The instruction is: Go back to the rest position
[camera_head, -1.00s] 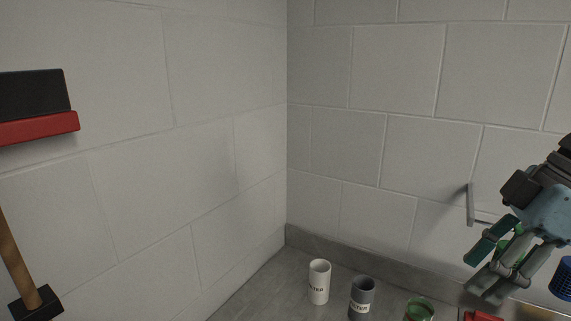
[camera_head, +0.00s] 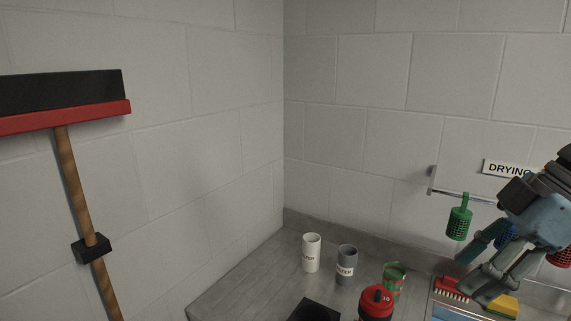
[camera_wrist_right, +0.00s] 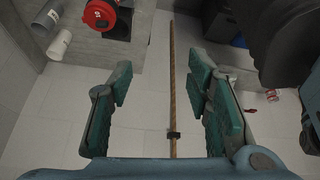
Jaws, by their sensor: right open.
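My right gripper (camera_head: 482,268) is at the right edge of the head view, in front of the drying rail. It also shows in the right wrist view (camera_wrist_right: 165,110), where its teal fingers are spread wide with nothing between them. A green tube basket (camera_head: 459,222) hangs from the rail, left of the gripper. A blue one (camera_head: 504,238) is partly hidden behind the gripper. My left gripper is in neither view.
The grey counter (camera_head: 262,270) holds a white filter cup (camera_head: 312,253), a grey filter cup (camera_head: 346,266), a green container (camera_head: 394,280) and a red-lidded container (camera_head: 376,302). A red brush (camera_head: 452,288) lies near the gripper. A squeegee (camera_head: 75,180) hangs on the left wall.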

